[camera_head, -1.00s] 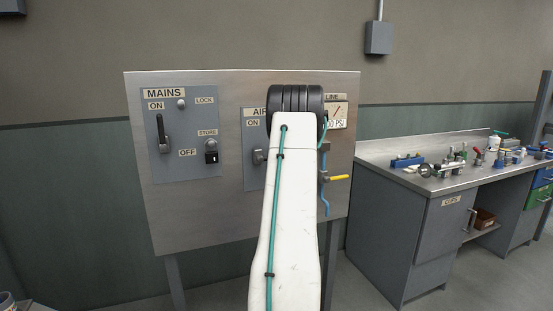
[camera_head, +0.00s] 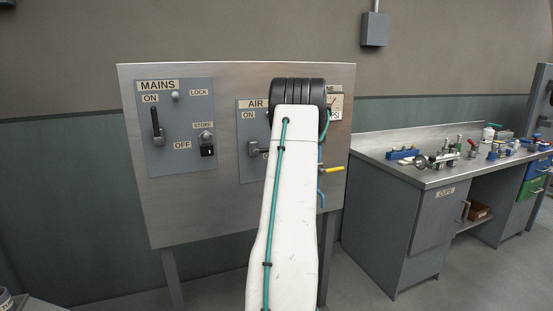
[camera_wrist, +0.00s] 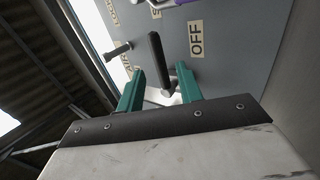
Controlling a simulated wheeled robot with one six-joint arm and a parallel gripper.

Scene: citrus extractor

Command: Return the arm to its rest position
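My gripper (camera_wrist: 158,82) shows in the wrist view with its two teal fingers apart and nothing held between them. A dark lever handle (camera_wrist: 154,58) on the AIR plate stands in front of the fingers, and I see no contact. In the head view my white arm reaches toward the panel and hides the gripper.
The metal panel (camera_head: 200,215) also carries the MAINS lever (camera_head: 158,127), upright at ON, and a black lock (camera_head: 207,151) under STORE. A yellow-handled valve (camera_head: 333,170) is right of my arm. A workbench (camera_head: 395,170) with several tools stands at right.

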